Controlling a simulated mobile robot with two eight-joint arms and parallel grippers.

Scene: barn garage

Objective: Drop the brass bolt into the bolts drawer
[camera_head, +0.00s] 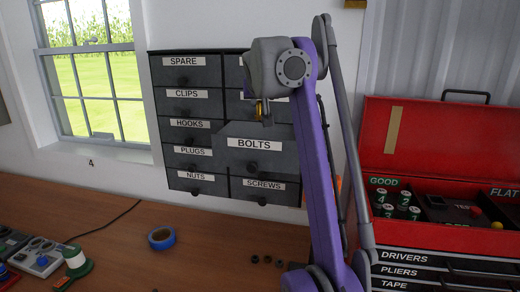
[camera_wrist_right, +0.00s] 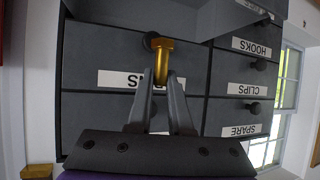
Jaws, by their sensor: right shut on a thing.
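The brass bolt (camera_wrist_right: 162,62) is held between the fingertips of my right gripper (camera_wrist_right: 161,90), head outward. In the head view the bolt (camera_head: 260,111) shows as a small gold piece under my right gripper (camera_head: 264,113), above the bolts drawer (camera_head: 234,142) and in front of the cabinet. The bolts drawer is pulled out, and its labelled front stands forward of its neighbours. Its inside cannot be seen in the head view. My left gripper is not in view.
The drawer cabinet (camera_head: 150,75) hangs on the wall; its other drawers look shut. A red toolbox (camera_head: 410,140) stands open at right.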

